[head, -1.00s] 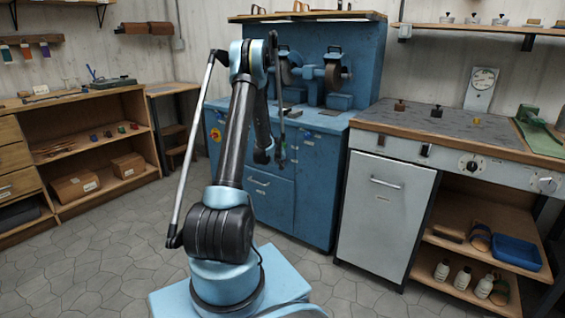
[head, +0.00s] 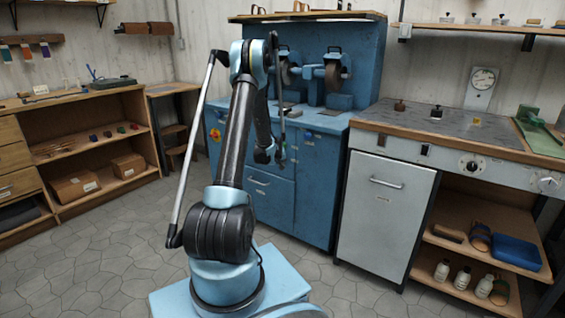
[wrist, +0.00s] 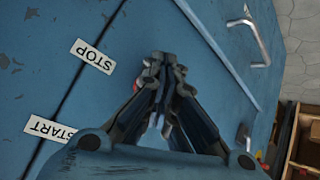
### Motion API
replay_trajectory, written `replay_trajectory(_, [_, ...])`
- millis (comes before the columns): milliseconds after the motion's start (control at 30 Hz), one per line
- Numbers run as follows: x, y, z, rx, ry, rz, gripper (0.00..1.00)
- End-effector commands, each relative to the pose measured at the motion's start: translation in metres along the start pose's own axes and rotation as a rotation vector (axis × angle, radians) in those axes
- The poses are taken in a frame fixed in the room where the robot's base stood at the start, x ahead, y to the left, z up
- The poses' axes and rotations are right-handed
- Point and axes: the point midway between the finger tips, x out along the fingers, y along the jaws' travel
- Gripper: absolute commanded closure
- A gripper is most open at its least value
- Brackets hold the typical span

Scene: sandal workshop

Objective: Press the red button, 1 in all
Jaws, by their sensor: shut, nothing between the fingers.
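A small bit of red, likely the red button (wrist: 137,86), shows at the left edge of my gripper's fingers in the wrist view. The fingers hide most of it, and I cannot tell whether they touch it. My gripper (wrist: 165,62) is shut and empty, pointing at the blue cabinet front. A white STOP label (wrist: 93,57) lies just left of the fingertips, and a START label (wrist: 50,129) is lower left. In the head view my gripper (head: 280,156) hangs before the blue grinder cabinet (head: 316,185); the red button cannot be made out there.
A drawer handle (wrist: 250,40) sticks out at upper right in the wrist view. A grey-topped bench (head: 440,122) stands right of the cabinet, and wooden shelving (head: 95,150) at left. Floor between is clear.

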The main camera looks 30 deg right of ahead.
Motion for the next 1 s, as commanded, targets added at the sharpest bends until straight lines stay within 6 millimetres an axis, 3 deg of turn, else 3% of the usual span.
replay_trajectory(767, [-0.013,-0.010,0.009,-0.001,0.000,0.000,1.00])
replay_trajectory(1000, [-0.025,-0.018,0.018,0.000,0.000,-0.001,1.00])
